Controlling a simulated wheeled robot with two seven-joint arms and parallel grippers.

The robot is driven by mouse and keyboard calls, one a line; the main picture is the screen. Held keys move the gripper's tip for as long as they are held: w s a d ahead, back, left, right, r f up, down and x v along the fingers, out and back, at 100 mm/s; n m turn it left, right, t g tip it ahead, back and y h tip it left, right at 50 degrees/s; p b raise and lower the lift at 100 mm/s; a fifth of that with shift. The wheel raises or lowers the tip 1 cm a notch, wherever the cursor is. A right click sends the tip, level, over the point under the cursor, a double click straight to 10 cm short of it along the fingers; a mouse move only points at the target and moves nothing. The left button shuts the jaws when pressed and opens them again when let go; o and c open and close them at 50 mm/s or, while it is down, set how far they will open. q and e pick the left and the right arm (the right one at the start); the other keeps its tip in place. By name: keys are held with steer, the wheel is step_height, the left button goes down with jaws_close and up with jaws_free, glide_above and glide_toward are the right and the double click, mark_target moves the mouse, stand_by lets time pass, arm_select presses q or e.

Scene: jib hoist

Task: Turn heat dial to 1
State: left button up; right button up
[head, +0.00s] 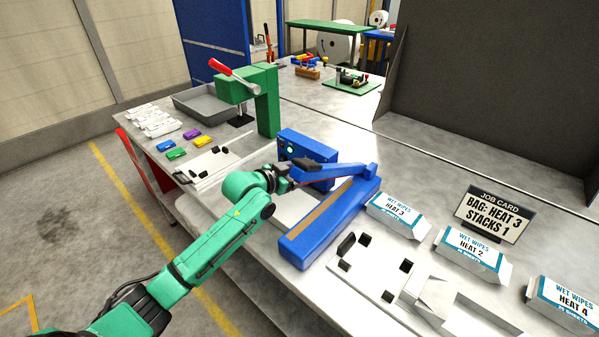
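A blue sealer has a control box (308,147) at its back and a long blue sealing bar (330,225) with a tan strip on top. A blue lever arm (340,172) runs across it. A small pale-green light or knob (289,149) shows on the box's front face. I cannot make out the heat dial or its setting; my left gripper covers part of that face. My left gripper (298,168), at the end of the green arm, is right in front of the box. Its fingers are too small and overlapped to tell open from shut. My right gripper is out of view.
A job card (492,213) reads "BAG: HEAT 3 STACKS 1". Wet wipes packs marked HEAT 3 (398,214), HEAT 2 (471,254) and HEAT 4 (563,304) stand to the right. A green press (266,98) with a red handle and a grey tray (195,101) stand behind.

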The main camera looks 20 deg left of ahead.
arm_select(q)
steer(key=shift+s, duration=0.15)
steer(key=b+v, duration=0.1)
steer(key=v, duration=1.3)
steer(key=shift+s+a, duration=0.1)
steer(key=shift+s, duration=0.05)
